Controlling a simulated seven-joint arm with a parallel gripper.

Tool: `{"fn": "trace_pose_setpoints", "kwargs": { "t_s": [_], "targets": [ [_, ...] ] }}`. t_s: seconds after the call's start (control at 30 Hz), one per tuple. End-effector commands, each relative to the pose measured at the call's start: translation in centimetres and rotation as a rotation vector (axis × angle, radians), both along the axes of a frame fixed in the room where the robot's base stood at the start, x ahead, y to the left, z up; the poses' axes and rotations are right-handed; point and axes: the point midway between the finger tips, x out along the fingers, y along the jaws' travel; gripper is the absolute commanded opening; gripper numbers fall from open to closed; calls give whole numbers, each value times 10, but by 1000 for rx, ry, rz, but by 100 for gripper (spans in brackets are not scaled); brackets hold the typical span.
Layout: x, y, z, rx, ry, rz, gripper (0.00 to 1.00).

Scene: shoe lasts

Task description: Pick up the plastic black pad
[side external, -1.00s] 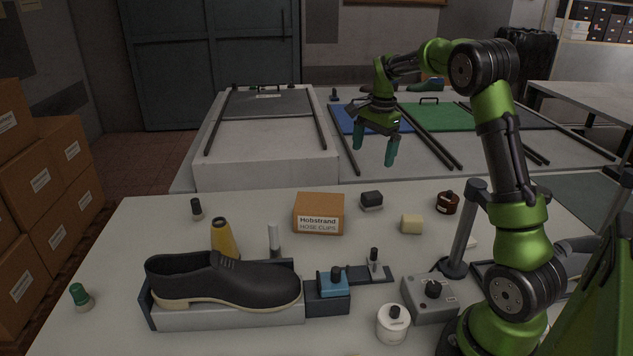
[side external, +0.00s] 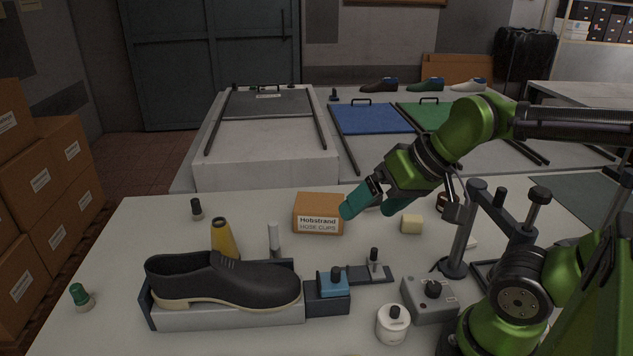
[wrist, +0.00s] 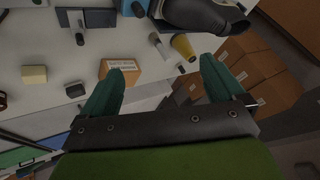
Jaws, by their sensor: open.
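The plastic black pad appears to be the small dark block (wrist: 75,90) on the white table in the wrist view, left of the cardboard box (wrist: 122,68). In the side view it is mostly hidden behind my gripper (side external: 352,204). My gripper is tilted, its teal fingers pointing down and left, near the right end of the Hobstrand box (side external: 319,214). In the wrist view the fingers (wrist: 160,80) are wide apart with nothing between them. The pad lies outside them, to the left of the left finger.
A cream block (side external: 411,224) stands right of the box. In front are a black shoe (side external: 222,280) on its holder, a blue-topped clamp (side external: 331,283), a grey knob box (side external: 430,297) and a white jar (side external: 392,324). A yellow cone (side external: 223,239) and white marker (side external: 274,240) stand upright.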

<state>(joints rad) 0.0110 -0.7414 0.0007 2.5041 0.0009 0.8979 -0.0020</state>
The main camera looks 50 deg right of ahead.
Motion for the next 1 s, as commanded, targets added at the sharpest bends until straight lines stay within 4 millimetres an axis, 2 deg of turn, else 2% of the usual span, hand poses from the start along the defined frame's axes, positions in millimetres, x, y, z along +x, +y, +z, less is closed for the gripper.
{"fn": "trace_pose_setpoints", "kwargs": {
  "t_s": [0.43, 0.57, 0.67, 0.77, 0.87, 1.0],
  "targets": [
    [0, 2, 4, 1, -12, 9, 96],
    [3, -7, -5, 3, 24, -30, 96],
    [15, -25, -14, 9, 84, -98, 96],
    [35, -56, -22, 6, 145, -182, 96],
    [57, -96, -32, -13, 194, -252, 96],
    [83, -159, -49, -50, 251, -329, 96]
  ]
}}
